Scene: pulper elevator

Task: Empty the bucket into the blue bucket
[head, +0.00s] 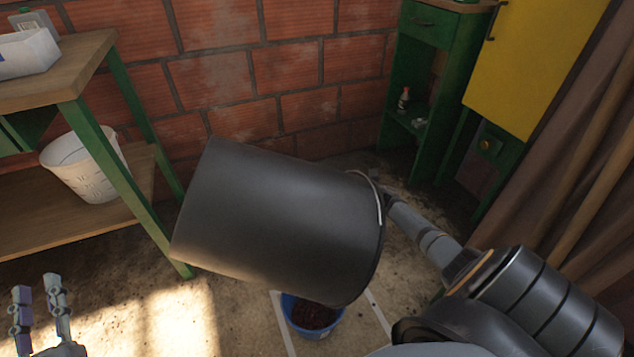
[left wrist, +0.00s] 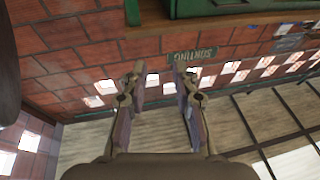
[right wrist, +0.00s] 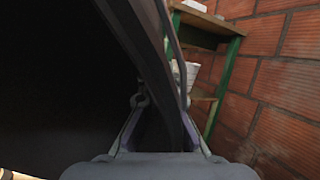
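The large dark grey bucket (head: 270,220) is held on its side in the head view, its base at upper left and its rim, with a wire handle, at lower right. The blue bucket (head: 290,318) stands on the floor below that rim, partly hidden by it, with dark reddish contents inside. My right gripper (head: 380,182) is mostly hidden at the rim's top. In the right wrist view, the bucket rim (right wrist: 150,45) passes between its fingers, and the dark interior fills the left side. My left gripper (head: 40,290) is open and empty at lower left, away from both buckets.
A wooden table with green legs (head: 110,165) stands at left, with a white basket (head: 85,168) on its lower shelf. A green cabinet (head: 425,80) and yellow door (head: 530,60) are at back right. Brown curtains (head: 570,130) hang at right. White lines mark the floor around the blue bucket.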

